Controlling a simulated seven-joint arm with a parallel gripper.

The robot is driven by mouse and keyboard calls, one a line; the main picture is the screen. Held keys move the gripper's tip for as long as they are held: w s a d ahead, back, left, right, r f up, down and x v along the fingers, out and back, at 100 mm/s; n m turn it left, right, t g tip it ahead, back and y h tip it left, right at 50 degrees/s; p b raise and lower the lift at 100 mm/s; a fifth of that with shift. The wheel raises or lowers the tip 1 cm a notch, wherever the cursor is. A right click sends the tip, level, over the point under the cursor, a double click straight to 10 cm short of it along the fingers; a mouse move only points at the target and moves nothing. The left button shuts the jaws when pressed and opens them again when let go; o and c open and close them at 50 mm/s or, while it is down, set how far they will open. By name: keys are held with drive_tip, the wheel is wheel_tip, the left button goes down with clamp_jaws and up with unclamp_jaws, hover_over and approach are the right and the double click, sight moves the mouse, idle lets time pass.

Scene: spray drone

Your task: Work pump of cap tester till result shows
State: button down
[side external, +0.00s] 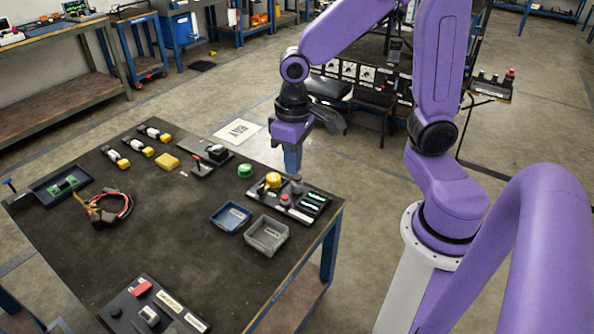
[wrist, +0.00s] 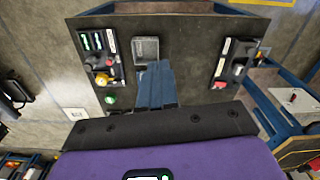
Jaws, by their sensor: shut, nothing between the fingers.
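The cap tester (side external: 288,200) is a black panel near the table's right edge. It carries a yellow cap (side external: 273,180), a red button (side external: 285,199), a dark grey knob (side external: 297,187) that may be the pump, and dark windows with green bars (side external: 314,199). My gripper (side external: 293,171) is shut and empty, its blue fingers pointing down just above the knob in the side view. I cannot tell whether they touch. In the wrist view the tester (wrist: 111,62) lies left of the gripper (wrist: 157,64). The fingers hide part of the table there.
A grey bin (side external: 267,248) and blue tray (side external: 232,229) sit in front of the tester. A green round cap (side external: 245,170) is behind it. Another black panel (side external: 155,311) lies at the near edge. Cables (side external: 110,207) and yellow-white parts occupy the left. The table's centre is clear.

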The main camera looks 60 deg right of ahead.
drive_tip(key=w+d+f+m, duration=0.3)
drive_tip(key=w+d+m, duration=0.15)
drive_tip(key=w, duration=0.25)
drive_tip(key=m, duration=1.6)
hover_over(297, 178)
wheel_tip(297, 178, down, 12)
drive_tip(key=shift+w+d, duration=0.25)
drive_tip(key=shift+d, duration=0.1)
drive_tip(key=shift+f, duration=0.1)
wheel_tip(297, 178, down, 14)
drive_tip(key=shift+r, duration=0.1)
